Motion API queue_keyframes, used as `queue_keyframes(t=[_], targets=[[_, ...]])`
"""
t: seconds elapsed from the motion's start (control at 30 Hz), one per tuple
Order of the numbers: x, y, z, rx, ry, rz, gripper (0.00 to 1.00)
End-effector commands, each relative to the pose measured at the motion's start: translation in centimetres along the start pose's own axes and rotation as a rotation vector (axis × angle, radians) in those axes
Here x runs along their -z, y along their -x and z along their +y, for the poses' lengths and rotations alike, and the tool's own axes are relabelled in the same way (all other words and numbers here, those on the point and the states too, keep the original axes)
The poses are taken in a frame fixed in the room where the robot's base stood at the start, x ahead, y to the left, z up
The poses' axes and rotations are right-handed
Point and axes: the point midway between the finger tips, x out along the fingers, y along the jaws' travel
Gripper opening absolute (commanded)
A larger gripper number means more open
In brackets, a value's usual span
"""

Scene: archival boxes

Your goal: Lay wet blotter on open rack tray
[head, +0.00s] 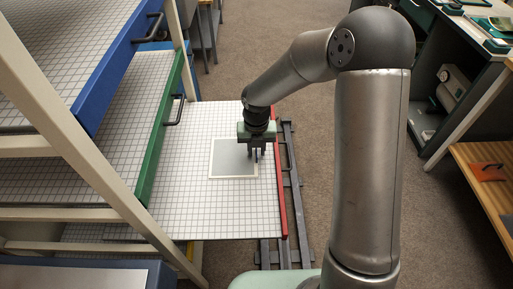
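A flat grey square with a pale border, which looks like the blotter (229,158), is over the gridded white mesh of the pulled-out rack tray (180,210). It appears to lie flat, roughly in line with the grid. The tray has a red front edge (281,190). My gripper (256,155) points down at the blotter's right edge, with its fingers close to that edge. The fingers are small and dark here, so I cannot tell whether they are open or shut on the edge. The gripper hides part of the blotter's upper right side.
Trays with a green front (160,125) and a blue front (115,75) stick out above, at left. A cream rack post (75,135) stands in front of them. Dark rails (296,200) run on the floor right of the tray. A wooden shelf (490,180) stands far right.

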Motion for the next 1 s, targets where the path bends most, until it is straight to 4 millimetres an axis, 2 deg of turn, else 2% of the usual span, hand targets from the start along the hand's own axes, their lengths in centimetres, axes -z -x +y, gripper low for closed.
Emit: queue_keyframes(t=[0.17,0.4,0.6,0.8,1.0], targets=[[-0.1,1.8,0.0,-0.001,-0.001,-0.003,0.25],[-0.1,7.0,0.0,-0.001,-0.001,-0.004,0.25],[-0.1,10.6,0.0,-0.001,-0.002,-0.003,0.25],[0.0,12.2,0.0,0.000,0.001,-0.001,0.25],[0.3,12.5,-0.3,0.006,-0.038,-0.001,0.25]])
